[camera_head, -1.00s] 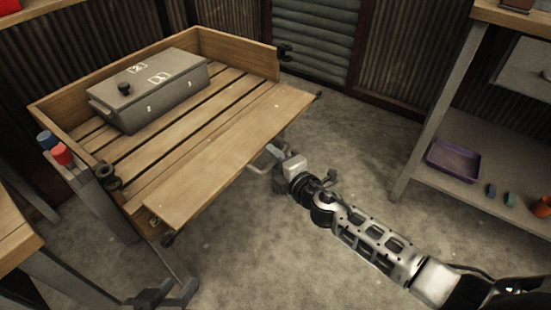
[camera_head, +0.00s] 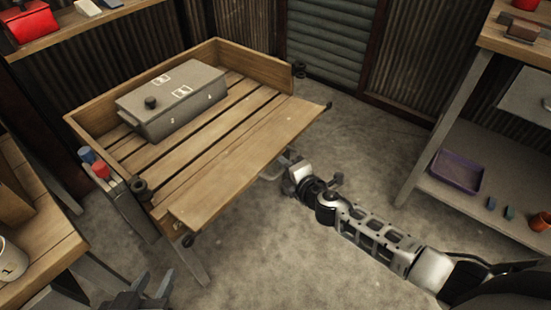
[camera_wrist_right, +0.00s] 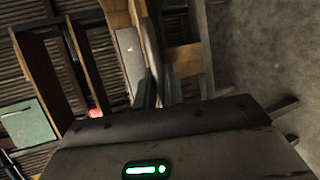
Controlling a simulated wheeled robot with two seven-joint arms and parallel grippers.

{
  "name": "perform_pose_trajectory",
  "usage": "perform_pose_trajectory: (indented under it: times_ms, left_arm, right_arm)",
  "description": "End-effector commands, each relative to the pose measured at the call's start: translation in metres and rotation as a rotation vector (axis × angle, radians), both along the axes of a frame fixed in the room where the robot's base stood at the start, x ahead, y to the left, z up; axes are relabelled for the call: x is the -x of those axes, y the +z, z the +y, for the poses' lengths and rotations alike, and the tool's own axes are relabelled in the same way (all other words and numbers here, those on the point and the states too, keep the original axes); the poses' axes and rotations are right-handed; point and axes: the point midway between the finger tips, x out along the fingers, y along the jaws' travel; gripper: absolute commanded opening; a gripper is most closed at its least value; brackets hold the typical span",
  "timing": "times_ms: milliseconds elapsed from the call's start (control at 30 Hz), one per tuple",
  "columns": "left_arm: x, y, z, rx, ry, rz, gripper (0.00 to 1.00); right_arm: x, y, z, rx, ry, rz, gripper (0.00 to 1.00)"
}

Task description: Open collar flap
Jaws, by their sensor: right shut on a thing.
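The wooden collar (camera_head: 100,108) stands on slatted boards. Its near flap (camera_head: 250,143) is a long plank tilted outward and down, with its free edge toward my right arm. My right gripper (camera_head: 279,168) is at the outer edge of the flap, about midway along, and is shut on it. In the right wrist view the two dark fingers (camera_wrist_right: 160,88) are close together against board edges; the exact contact is hard to see. My left gripper (camera_head: 150,292) is at the bottom left, apart from the flap, and partly cut off by the frame; its opening is unclear.
A grey lidded box (camera_head: 172,103) with a black knob sits inside the collar. Red and blue cylinders (camera_head: 94,165) are at its left corner. A workbench (camera_head: 35,250) is at left, a shelf (camera_head: 470,200) with a purple tray at right. The floor between is clear.

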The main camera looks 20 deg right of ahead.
Motion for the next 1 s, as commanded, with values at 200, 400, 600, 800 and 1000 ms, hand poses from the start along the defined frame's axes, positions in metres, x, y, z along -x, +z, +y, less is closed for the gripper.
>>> perform_pose_trajectory:
  times_ms: [200, 400, 600, 800, 1000]
  left_arm:
    - [0.000, 0.001, 0.001, 0.000, 0.002, 0.003, 0.36]
    - [0.000, 0.001, 0.001, 0.000, 0.002, 0.003, 0.36]
    - [0.000, 0.001, 0.000, 0.000, 0.002, 0.003, 0.36]
    - [0.000, 0.002, 0.000, 0.000, 0.001, 0.003, 0.36]
    - [0.001, 0.007, 0.000, 0.001, 0.002, 0.011, 0.36]
  right_arm:
    - [0.001, 0.001, -0.005, 0.004, -0.008, 0.003, 0.00]
    - [0.001, 0.001, -0.004, 0.004, -0.008, 0.004, 0.22]
    - [0.001, 0.001, -0.004, 0.004, -0.007, 0.003, 0.32]
    - [0.005, 0.003, -0.004, 0.004, -0.006, 0.004, 0.32]
    - [0.034, 0.012, -0.009, 0.003, -0.006, 0.007, 0.32]
